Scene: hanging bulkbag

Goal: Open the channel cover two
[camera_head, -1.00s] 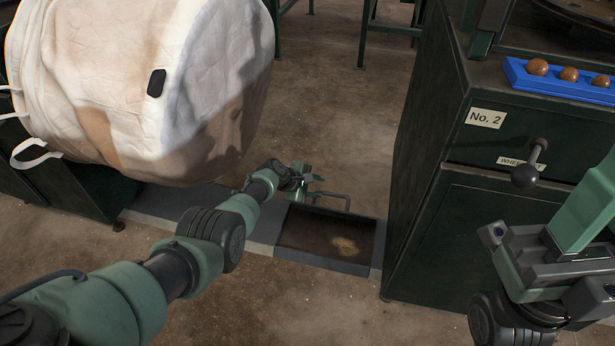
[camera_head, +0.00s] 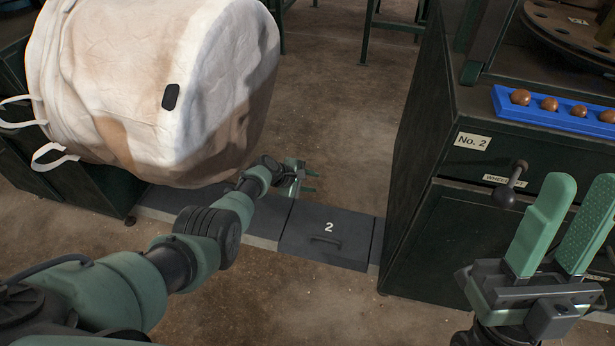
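The channel cover marked 2 (camera_head: 328,248) lies flat and shut over the floor channel. It is a dark grey plate with a white number 2 and a low bar handle (camera_head: 326,241). My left gripper (camera_head: 312,182) is just beyond the cover's far edge, with its fingers apart and pointing right. Nothing shows between them, and it is apart from the handle. My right gripper (camera_head: 581,184) is at the lower right, with its two green fingers wide apart and nothing between them. It is far from the cover.
A large white bulk bag (camera_head: 150,90) hangs at the upper left, above my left forearm. Bare floor lies behind the channel.

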